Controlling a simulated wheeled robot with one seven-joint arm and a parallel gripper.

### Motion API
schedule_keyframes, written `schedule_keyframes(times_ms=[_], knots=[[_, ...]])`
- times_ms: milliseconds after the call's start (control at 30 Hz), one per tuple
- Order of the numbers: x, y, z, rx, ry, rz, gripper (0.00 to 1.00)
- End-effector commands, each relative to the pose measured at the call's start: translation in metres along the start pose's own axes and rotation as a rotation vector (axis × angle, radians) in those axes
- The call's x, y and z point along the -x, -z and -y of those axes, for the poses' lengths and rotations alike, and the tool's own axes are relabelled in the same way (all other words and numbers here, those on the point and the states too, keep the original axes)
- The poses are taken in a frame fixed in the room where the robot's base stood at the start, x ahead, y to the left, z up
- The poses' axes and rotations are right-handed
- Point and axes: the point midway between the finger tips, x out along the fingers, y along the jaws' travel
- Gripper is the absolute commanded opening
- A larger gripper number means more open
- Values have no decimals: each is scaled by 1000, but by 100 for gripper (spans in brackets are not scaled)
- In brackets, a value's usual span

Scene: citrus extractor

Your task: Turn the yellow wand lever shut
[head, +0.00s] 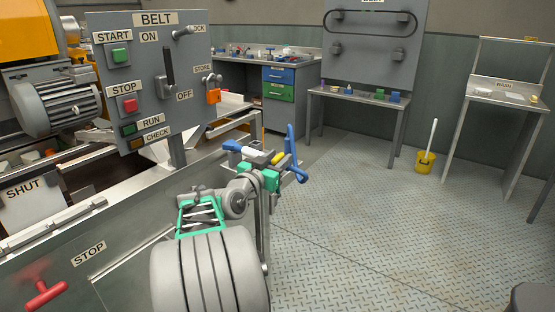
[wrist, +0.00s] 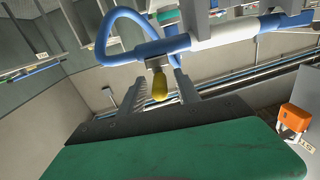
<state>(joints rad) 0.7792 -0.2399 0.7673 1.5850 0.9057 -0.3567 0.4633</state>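The yellow wand lever (wrist: 160,86) hangs from a metal fitting on the blue and white wand (wrist: 225,32). In the wrist view my gripper (wrist: 157,92) is open, its two ridged fingers on either side of the lever with gaps showing; I cannot tell how deep the lever lies between them. In the head view the wand (head: 251,154) lies at the end of my arm, with a blue curved part (head: 291,150) upright at its right. A small yellow piece, which looks like the lever (head: 277,157), shows there; my fingers are partly hidden by my wrist.
A grey BELT control panel (head: 157,75) stands at the left, with an orange padlock (head: 213,96) on its right edge. A steel rail and machine guard run below it. Benches and a yellow bucket (head: 425,163) stand farther back. The floor at the right is open.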

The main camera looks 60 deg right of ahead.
Motion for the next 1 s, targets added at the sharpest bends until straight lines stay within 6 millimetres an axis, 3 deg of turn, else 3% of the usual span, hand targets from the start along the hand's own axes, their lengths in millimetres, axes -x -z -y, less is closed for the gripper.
schedule_keyframes(times_ms=[100,567,1000], knots=[[0,0,0,0,0,0,37],[1,0,0,0,0,1,0],[-1,-6,3,3,-33,1,0]])
